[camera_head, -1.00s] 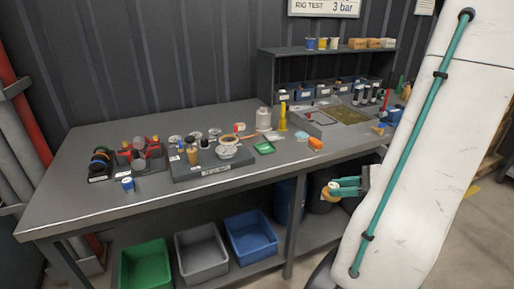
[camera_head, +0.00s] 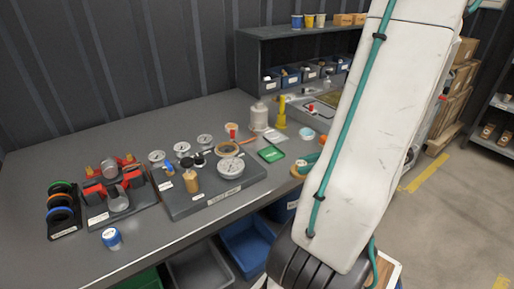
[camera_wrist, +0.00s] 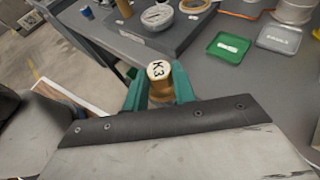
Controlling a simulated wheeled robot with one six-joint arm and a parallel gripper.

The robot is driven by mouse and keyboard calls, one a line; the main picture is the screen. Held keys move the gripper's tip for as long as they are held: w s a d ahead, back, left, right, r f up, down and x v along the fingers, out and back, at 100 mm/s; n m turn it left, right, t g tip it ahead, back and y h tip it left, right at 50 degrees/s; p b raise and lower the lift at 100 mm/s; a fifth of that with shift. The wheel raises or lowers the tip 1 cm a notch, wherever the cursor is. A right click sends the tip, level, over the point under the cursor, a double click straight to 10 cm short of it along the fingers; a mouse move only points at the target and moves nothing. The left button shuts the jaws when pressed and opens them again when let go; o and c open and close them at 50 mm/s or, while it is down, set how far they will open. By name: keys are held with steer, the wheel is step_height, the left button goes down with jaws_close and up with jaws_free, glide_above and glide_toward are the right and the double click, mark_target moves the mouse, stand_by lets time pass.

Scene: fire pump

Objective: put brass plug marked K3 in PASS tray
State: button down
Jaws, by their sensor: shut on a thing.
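The brass plug marked K3 (camera_wrist: 158,77) is between the teal fingers of my gripper (camera_wrist: 160,90), its white marked top facing the wrist camera. In the head view my gripper (camera_head: 306,166) is partly hidden by my arm, at the bench's front edge, right of the green tray. The small green tray (camera_head: 271,154) lies flat near that edge; it also shows in the wrist view (camera_wrist: 222,53), ahead and to the right of the plug. Its white label is too small to read. The plug is apart from the tray.
A grey labelled tray (camera_wrist: 279,40) lies beside the green one. A dark gauge board (camera_head: 215,190) with gauges and another brass-coloured plug (camera_head: 191,182) is to the left. A white bottle (camera_head: 259,117) and yellow post (camera_head: 281,113) stand behind. Blue bin (camera_head: 247,243) is below the bench.

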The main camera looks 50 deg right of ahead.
glide_above(277, 155)
steer(key=shift+a+f, duration=0.15)
steer(key=shift+f, duration=2.35)
steer(key=shift+f, duration=0.1)
steer(key=c, duration=1.1)
jaws_free()
steer(key=shift+c, duration=0.2)
